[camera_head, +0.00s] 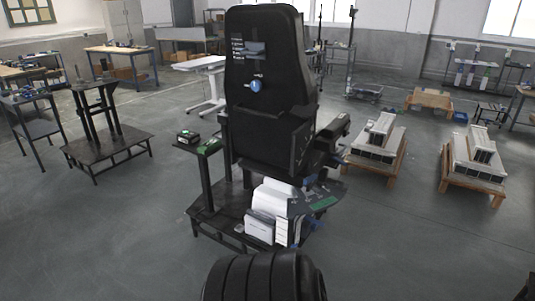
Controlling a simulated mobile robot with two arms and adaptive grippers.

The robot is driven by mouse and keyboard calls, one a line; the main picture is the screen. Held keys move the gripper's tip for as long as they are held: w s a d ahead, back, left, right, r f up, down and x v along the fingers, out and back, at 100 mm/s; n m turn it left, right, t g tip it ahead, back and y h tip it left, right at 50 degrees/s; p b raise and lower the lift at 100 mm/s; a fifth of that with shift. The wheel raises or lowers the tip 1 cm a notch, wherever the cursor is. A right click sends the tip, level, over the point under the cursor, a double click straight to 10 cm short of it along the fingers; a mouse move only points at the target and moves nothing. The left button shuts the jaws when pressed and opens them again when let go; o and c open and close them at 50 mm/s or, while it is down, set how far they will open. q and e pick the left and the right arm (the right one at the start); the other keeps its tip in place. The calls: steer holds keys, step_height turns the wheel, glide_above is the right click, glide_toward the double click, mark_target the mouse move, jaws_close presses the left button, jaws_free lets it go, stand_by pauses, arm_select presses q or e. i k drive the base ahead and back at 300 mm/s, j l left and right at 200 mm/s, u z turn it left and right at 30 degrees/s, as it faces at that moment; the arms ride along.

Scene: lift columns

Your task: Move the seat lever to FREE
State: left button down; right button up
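A tall black seat (268,120) stands on a dark platform (207,221) in the middle of the view, its flat panel side toward me. High on it is a small grey-blue part (255,49) beside several lines of white text too small to read. Below that is a round blue knob (255,87) with small white marks around it. I cannot tell which of these parts is the seat lever, or which position it is in; no FREE mark is readable. Neither of my grippers shows in this view.
Wooden pallets with white units (377,139) stand right. The floor in front is mostly clear.

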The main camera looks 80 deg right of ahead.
mark_target(337, 159)
steer(key=z, duration=3.4)
steer(key=i+l, duration=0.3)
steer(key=i, duration=0.15)
steer(key=i+l+z, duration=0.15)
steer(key=i+l, duration=0.15)
steer(key=i, duration=0.15)
steer(key=i+l, duration=0.2)
steer(key=i, duration=0.25)
